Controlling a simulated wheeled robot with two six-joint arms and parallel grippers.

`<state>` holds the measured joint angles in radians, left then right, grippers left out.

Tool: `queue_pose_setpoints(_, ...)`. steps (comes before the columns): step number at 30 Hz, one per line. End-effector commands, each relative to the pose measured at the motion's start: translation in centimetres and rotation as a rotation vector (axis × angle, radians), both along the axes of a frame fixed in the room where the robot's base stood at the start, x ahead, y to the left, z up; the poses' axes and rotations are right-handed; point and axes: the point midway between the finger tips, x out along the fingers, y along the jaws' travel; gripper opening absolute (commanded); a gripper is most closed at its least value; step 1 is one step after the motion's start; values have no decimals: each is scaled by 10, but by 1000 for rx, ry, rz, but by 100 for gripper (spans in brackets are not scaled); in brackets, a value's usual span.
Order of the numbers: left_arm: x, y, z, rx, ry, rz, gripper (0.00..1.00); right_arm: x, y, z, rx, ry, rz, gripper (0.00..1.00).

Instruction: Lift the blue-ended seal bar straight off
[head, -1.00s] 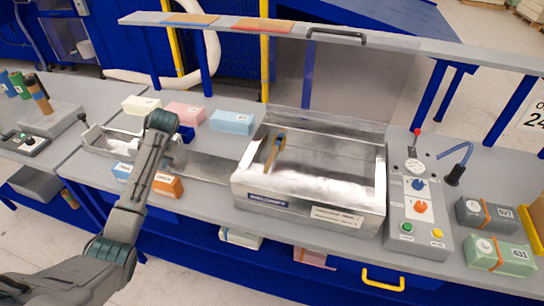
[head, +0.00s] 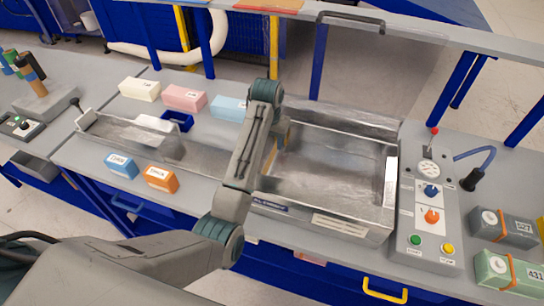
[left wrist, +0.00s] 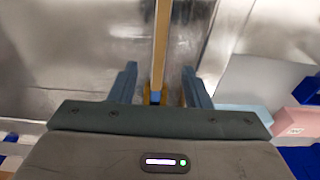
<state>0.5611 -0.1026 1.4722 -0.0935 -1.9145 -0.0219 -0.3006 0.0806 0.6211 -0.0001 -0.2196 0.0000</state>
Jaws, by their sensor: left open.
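The seal bar (left wrist: 160,45), a thin tan strip, lies in the metal chamber. In the left wrist view it runs up the middle, and its near end lies between the fingers; a little blue shows there. In the head view a short piece of the bar (head: 270,158) shows beside my left arm, which hides the rest. My left gripper (left wrist: 160,87) is open, with a finger on each side of the bar and a gap on both sides. My forearm hides the gripper in the head view. My right gripper is not in view.
The chamber (head: 335,205) has a raised lid with a dark handle (head: 350,18). A control panel (head: 425,215) stands at its right. Left of it are foam blocks, a small blue tray (head: 178,121) and a metal tray (head: 130,133).

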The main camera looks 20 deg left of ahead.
Motion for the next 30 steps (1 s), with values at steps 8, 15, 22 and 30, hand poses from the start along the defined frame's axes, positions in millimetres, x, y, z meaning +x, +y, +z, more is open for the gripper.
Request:
queue_pose_setpoints(8,3,0,-25,1,1,0,44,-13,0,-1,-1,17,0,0)
queue_pose_setpoints(15,7,1,-61,1,2,0,44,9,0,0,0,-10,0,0)
queue_pose_setpoints(22,9,0,-71,0,-1,0,44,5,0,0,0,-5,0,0)
queue_pose_setpoints(30,9,0,-71,1,-1,0,16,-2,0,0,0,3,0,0)
